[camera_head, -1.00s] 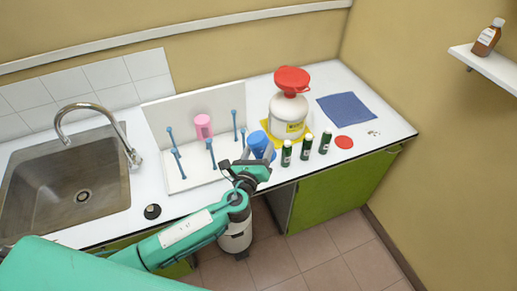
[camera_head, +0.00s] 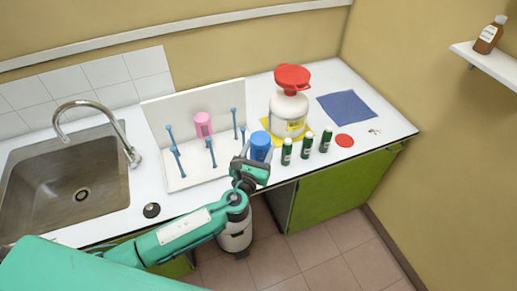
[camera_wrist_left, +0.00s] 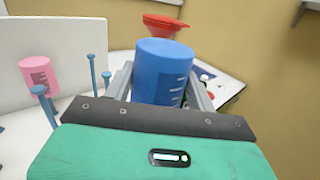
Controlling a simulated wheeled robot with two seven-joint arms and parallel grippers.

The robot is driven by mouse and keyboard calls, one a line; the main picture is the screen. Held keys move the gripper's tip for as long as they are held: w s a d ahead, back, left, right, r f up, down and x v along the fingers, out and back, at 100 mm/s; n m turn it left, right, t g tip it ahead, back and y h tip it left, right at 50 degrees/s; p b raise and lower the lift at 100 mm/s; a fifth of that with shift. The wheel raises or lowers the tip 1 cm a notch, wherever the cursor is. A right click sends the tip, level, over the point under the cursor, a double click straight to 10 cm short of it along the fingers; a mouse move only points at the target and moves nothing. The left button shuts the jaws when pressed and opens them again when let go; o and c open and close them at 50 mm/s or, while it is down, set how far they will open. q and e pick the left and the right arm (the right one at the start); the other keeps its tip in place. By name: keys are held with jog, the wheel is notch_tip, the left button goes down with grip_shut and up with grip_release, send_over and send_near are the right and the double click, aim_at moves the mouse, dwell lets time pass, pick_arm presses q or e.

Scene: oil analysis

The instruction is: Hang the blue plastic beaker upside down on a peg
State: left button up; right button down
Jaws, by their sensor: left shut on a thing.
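The blue plastic beaker (camera_head: 261,145) is between the fingers of my left gripper (camera_head: 256,159), near the counter's front edge and right of the peg rack. In the left wrist view, the beaker (camera_wrist_left: 163,75) stands between the two grey fingers, with a smooth, closed-looking end up and white marks on its side. The gripper is shut on it. Its lower end is hidden by the gripper. The white rack (camera_head: 178,184) has several blue pegs; a front peg (camera_head: 211,152) is bare. A pink beaker (camera_head: 203,124) hangs on the rack, closed end up. My right gripper is not in view.
A white container with a red funnel (camera_head: 292,78) stands on a yellow mat (camera_head: 304,129) behind the beaker. Several green-labelled bottles (camera_head: 307,145) stand to its right. A red disc (camera_head: 344,141) and blue cloth (camera_head: 345,109) lie farther right. The sink (camera_head: 75,180) is at left.

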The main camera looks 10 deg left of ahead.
pick_arm(q)
jog(key=shift+r, duration=0.1)
jog(key=shift+w+a+b, duration=0.2)
jog(key=shift+w+a, duration=0.6)
jog(key=shift+w, duration=0.35)
jog(key=shift+w+a+b, duration=0.15)
jog(key=shift+w+a, duration=0.65)
jog(key=shift+w, duration=0.35)
jog(key=b, duration=0.3)
send_over(243, 134)
jog(key=s, duration=0.1)
jog(key=shift+a, duration=0.15)
notch_tip(243, 134, down, 6)
jog(key=b, duration=0.5)
jog(key=shift+f, duration=0.3)
jog(key=shift+f+b, duration=2.3)
